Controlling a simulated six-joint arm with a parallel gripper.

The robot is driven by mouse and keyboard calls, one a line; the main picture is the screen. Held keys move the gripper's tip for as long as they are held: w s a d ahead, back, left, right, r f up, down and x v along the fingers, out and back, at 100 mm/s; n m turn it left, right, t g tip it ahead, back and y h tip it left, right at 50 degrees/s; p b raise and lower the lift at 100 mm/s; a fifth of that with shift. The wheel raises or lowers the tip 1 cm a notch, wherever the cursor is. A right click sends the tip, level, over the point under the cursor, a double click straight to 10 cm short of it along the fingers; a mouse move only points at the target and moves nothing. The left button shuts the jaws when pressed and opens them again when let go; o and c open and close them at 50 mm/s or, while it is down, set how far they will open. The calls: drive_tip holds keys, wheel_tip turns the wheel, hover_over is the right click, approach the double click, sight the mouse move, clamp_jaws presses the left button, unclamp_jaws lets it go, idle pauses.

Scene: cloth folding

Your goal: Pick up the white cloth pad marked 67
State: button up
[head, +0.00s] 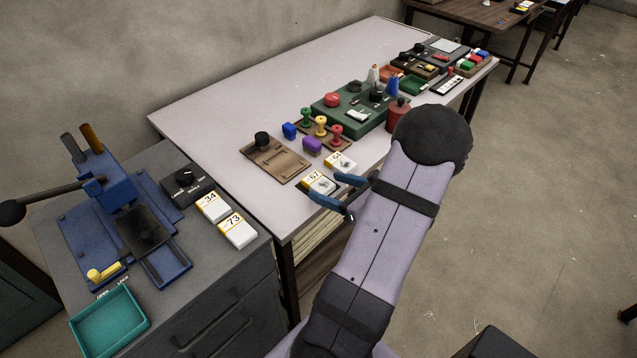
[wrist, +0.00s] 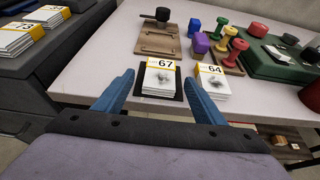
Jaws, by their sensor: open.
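The white pad marked 67 (head: 318,183) has a yellow-edged label and a dark smudge on top. It lies on a dark mat near the front edge of the pale table.
A brown wooden board (head: 274,160) with a black knob lies behind the pads. Colored spools (head: 321,127) and a green box (head: 352,112) stand farther back. Pads marked 34 (head: 213,207) and 73 (head: 238,231) lie on the grey cabinet at left, beside a blue press (head: 105,190).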

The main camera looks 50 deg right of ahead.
drive_tip(key=shift+x, duration=1)
drive_tip(key=c, duration=1.1)
drive_tip(key=shift+r, duration=0.1)
